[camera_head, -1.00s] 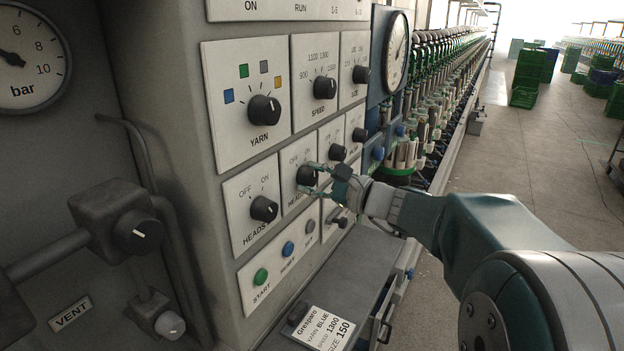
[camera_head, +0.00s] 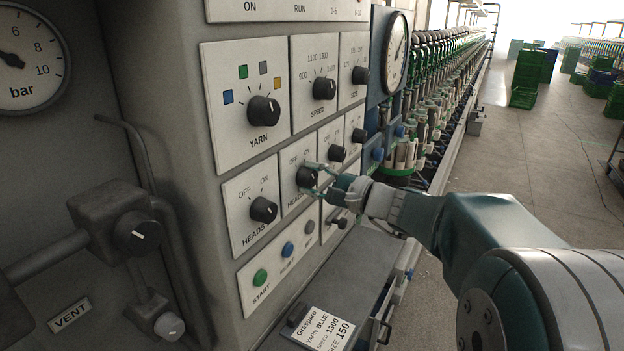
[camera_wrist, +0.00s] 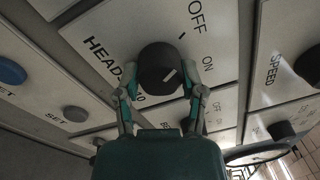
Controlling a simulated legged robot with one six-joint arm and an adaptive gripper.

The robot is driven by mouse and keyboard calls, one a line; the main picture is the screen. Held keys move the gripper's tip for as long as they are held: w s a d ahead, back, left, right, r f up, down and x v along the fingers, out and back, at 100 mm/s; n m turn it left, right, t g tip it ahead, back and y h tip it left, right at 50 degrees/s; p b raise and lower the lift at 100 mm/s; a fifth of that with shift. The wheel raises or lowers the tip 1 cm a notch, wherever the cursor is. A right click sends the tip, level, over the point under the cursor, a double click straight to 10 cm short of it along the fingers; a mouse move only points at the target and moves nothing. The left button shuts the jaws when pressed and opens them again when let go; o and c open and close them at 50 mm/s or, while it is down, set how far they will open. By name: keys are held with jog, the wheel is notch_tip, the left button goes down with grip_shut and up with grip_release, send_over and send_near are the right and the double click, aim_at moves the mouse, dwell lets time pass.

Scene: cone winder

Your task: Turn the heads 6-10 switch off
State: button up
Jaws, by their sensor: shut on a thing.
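The heads 6-10 switch is a round black knob (camera_head: 306,176) on a white plate, the second in its row. In the wrist view the knob (camera_wrist: 155,66) sits between the two fingers, with part of the word HEADS and a 0 below it. Its white mark points toward the ON side, away from the OFF tick. My gripper (camera_head: 315,180) is shut on the knob, one finger on each side, as the wrist view also shows (camera_wrist: 160,88). The fingers hide part of the plate's lettering.
A second heads knob (camera_head: 263,209) is close on the left. The yarn (camera_head: 264,109) and speed (camera_head: 324,88) knobs are above. Start (camera_head: 260,277) and other buttons are below. A grey shelf (camera_head: 350,275) with an order card (camera_head: 325,327) juts out underneath.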

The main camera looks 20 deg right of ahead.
jog(key=shift+f, duration=0.2)
jog(key=o, duration=1)
jog(key=shift+c, duration=0.2)
jog(key=shift+o, duration=0.9)
jog(key=shift+a+r, duration=0.1)
jog(key=v, duration=1.2)
